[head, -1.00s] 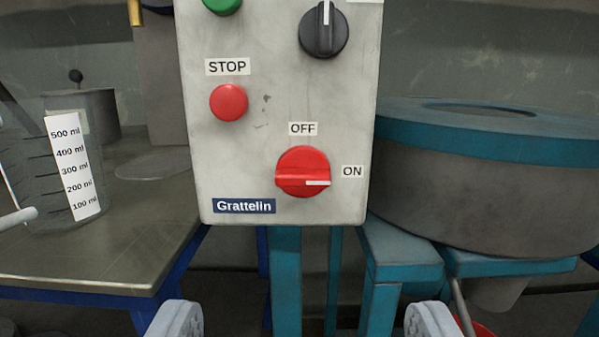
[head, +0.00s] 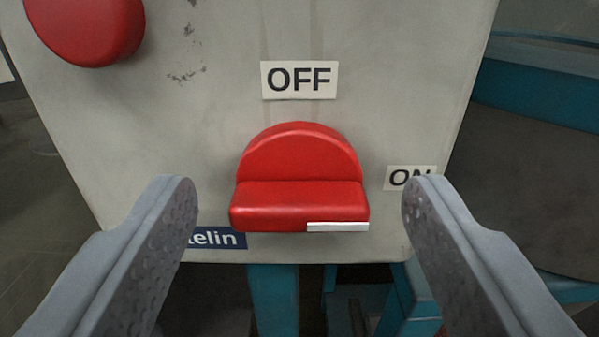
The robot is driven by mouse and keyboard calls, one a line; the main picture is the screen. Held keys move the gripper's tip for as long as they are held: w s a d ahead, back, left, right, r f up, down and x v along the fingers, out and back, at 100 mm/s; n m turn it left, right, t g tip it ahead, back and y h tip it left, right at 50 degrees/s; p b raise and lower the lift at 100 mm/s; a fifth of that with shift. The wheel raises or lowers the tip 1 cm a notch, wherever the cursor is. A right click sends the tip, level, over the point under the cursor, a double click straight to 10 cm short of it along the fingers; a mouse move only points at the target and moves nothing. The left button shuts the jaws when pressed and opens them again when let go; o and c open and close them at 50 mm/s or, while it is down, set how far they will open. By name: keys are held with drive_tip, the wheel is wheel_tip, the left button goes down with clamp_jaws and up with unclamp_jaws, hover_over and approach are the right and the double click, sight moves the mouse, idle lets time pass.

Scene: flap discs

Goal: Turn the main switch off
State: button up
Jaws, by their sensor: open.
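The main switch (head: 300,180) is a red rotary knob low on the grey control box (head: 400,60). Its raised grip bar lies horizontal, and the white pointer mark (head: 338,227) is at the bar's right end, on the side of the ON label (head: 408,178). The OFF label (head: 299,80) is above the knob. My gripper (head: 300,205) is open, with one finger on each side of the knob and a clear gap to it on both sides in the picture. The fingers partly cover the ON label and the nameplate (head: 222,238).
The red stop button (head: 85,25) sits at the upper left of the box. A round grey drum with a teal rim (head: 545,90) stands at the right. Teal frame legs (head: 273,300) show below the box.

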drive_tip(key=shift+w, duration=0.1)
drive_tip(key=shift+c, duration=0.4)
drive_tip(key=c, duration=0.9)
drive_tip(key=shift+n, duration=0.3)
drive_tip(key=n, duration=0.3)
drive_tip(key=shift+a+n, duration=0.1)
drive_tip(key=shift+n, duration=0.2)
drive_tip(key=n, duration=0.4)
drive_tip(key=shift+f+n, duration=0.1)
drive_tip(key=shift+n, duration=0.2)
drive_tip(key=n, duration=0.4)
drive_tip(key=shift+a+f, duration=0.1)
drive_tip(key=shift+f+n, duration=0.1)
drive_tip(key=shift+n, duration=2.4)
